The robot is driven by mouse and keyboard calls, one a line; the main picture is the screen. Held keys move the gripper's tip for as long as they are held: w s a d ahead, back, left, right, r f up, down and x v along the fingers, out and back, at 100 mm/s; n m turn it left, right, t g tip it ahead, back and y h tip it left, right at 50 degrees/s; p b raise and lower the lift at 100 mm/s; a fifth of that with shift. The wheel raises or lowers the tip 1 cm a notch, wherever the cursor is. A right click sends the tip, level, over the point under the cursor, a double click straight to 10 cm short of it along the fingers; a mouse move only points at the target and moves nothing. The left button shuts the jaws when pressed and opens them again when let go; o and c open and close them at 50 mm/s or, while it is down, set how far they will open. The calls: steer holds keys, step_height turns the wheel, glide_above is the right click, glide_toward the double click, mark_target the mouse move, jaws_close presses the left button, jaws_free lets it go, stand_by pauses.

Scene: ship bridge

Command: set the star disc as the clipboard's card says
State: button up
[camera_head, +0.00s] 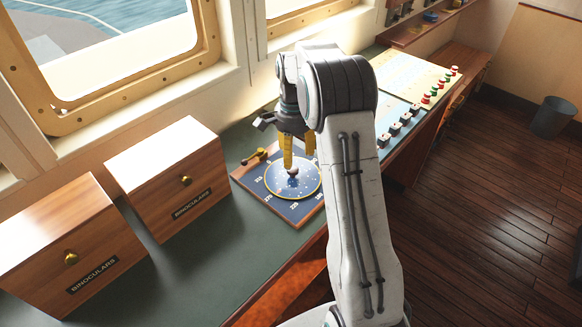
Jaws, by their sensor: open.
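The star disc (300,188) is a round dark-blue plate with a pale rim, set on a square wood-edged board (307,212) with numbers around it. A small knob (292,171) stands near the disc's middle. My gripper (298,156) has yellow fingers and is open, pointing down over the disc close to the knob. I cannot tell whether a finger touches the knob. My gripper and arm hide part of the disc's far and right sides. I cannot make out a clipboard or its card in this view.
Two wooden binocular boxes (170,172) (68,250) stand left of the board on the green counter (180,275). A brass piece (254,156) lies at the board's far-left corner. Panels with black switches (401,126) and coloured knobs (436,90) are beyond my arm. Windows run behind.

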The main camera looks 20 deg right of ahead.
mark_target(293, 169)
steer(key=n, duration=0.2)
steer(key=w+n, duration=0.1)
steer(key=n, duration=0.2)
steer(key=shift+t, duration=0.3)
steer(key=shift+d+n, duration=0.1)
steer(key=shift+n, duration=1)
steer(key=shift+f, duration=0.5)
steer(key=shift+f+p, duration=0.5)
steer(key=shift+f, duration=2.65)
jaws_close()
